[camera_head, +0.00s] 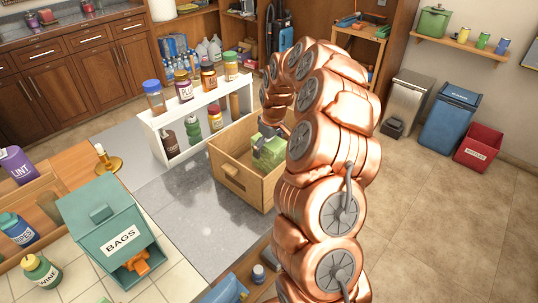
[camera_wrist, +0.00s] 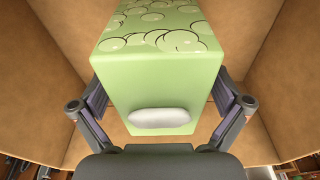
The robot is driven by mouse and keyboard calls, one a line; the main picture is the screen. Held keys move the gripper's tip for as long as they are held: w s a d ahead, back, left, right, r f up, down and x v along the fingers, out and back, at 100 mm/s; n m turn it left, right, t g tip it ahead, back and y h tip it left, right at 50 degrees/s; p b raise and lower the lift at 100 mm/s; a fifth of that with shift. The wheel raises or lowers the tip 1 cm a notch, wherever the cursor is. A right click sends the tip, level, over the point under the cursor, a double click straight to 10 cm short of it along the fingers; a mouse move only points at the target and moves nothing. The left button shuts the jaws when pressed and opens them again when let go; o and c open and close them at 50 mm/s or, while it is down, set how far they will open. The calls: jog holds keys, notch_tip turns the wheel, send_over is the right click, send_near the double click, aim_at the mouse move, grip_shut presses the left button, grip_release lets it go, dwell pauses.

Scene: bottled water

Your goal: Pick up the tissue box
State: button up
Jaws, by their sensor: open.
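The tissue box (camera_wrist: 157,75) is light green with a pattern of round bubbles, and a pale oval patch shows on its near face. In the head view the green box (camera_head: 268,152) sits inside an open wooden drawer or crate (camera_head: 228,180). My gripper (camera_wrist: 160,105) is open, with one finger on each side of the box in the wrist view. I cannot tell whether the fingers touch it. In the head view my copper arm hides part of the crate, and the gripper (camera_head: 270,130) shows only partly above the box.
A white shelf (camera_head: 158,137) with several bottles is just left of the crate. A teal BAGS box (camera_head: 108,230) stands on the near left counter. Blue (camera_head: 450,122) and red (camera_head: 478,146) bins are at the right; the floor before them is clear.

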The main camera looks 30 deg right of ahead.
jog(key=shift+f, duration=0.1)
jog(key=shift+c, duration=0.4)
jog(key=c, duration=1.2)
jog(key=shift+c, duration=0.2)
